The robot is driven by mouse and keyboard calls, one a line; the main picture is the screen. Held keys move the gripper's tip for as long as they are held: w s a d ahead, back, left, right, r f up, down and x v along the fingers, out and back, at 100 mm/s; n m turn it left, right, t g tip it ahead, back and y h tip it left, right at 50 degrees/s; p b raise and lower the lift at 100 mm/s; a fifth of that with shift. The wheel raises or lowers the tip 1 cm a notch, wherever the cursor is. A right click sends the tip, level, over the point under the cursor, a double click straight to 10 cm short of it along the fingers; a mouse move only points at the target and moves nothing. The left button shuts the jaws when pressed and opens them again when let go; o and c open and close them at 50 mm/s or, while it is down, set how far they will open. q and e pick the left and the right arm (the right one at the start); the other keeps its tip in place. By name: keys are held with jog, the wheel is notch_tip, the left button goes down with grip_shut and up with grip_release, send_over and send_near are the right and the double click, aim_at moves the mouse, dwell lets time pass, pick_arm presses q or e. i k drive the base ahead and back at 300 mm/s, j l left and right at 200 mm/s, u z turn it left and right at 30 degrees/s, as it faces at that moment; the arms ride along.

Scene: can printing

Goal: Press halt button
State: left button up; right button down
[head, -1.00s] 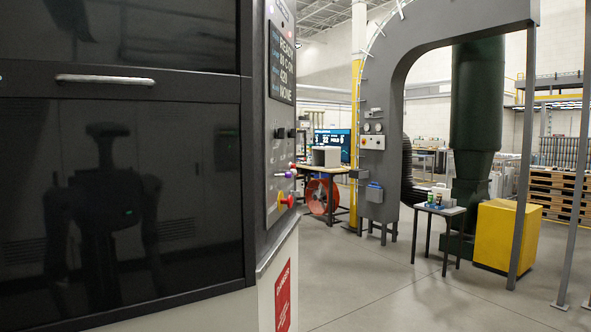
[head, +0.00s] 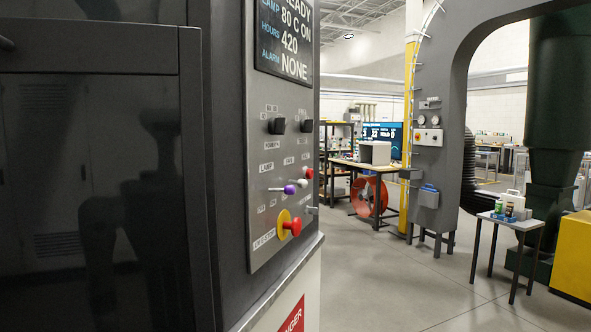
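The machine's control panel (head: 262,200) is on the side face of the dark cabinet, left of centre in the head view. It carries a red mushroom button on a yellow base (head: 290,226) near its bottom edge. Above that are a purple-tipped lever (head: 289,189), a white knob (head: 301,182) and a small red knob (head: 309,173). Two black switches (head: 277,126) sit higher, under a display reading "80 C ON", "420" and "NONE". Neither of my grippers is in view.
The dark glossy cabinet front (head: 90,200) fills the left side. Open grey floor (head: 400,290) lies right of the panel. A small table (head: 500,222) with bottles, a yellow box (head: 573,258) and a grey arch stand farther right.

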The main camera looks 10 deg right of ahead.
aim_at(309, 172)
jog(key=i+l+u, duration=0.15)
jog(key=i+l, duration=0.15)
jog(key=i+l+u, duration=0.15)
jog(key=l, duration=0.35)
jog(key=i+l+u, duration=0.15)
jog(key=i+l, duration=0.2)
jog(key=l, duration=0.1)
